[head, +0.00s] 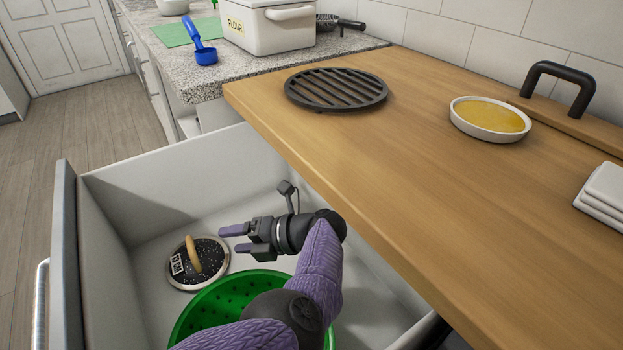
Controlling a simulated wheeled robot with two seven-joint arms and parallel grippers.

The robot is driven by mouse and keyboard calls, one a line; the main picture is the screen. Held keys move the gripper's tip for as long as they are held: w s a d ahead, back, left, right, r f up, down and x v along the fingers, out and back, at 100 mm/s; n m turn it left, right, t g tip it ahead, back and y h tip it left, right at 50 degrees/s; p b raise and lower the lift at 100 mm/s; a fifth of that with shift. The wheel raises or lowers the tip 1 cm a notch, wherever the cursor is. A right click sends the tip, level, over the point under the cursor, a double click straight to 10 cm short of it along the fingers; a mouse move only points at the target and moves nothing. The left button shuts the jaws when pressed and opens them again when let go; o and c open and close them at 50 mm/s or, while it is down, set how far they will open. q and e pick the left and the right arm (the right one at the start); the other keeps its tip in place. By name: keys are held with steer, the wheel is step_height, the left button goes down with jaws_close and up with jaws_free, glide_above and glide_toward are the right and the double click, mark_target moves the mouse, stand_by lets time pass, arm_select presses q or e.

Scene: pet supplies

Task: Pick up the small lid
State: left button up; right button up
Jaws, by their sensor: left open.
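The small lid (208,274) is a dark speckled disc with a light rim, an upright tan loop handle and a small label. It lies flat on the floor of the open drawer (120,240), towards the left. My left gripper (228,239) is inside the drawer area, to the right of the lid and apart from it. Its two purple-tipped fingers are open, empty and point left towards the lid's handle. My right gripper does not show.
A green colander (185,325) stands in the drawer, beside the lid and partly behind my arm. The wooden counter (440,180) overhangs the drawer's right side. On it are a round black trivet (335,89) and a yellow-filled dish (490,118). The drawer's front panel (68,250) bounds the left.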

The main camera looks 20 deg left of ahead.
mark_target(203, 258)
arm_select(q)
steer(key=x, duration=0.6)
steer(key=b+x, duration=0.1)
steer(key=x, duration=0.3)
steer(key=shift+w+d+f, duration=0.1)
steer(key=shift+w+f, duration=0.05)
steer(key=shift+f, duration=0.1)
jaws_close()
steer(key=shift+d, duration=0.1)
stand_by(0.8)
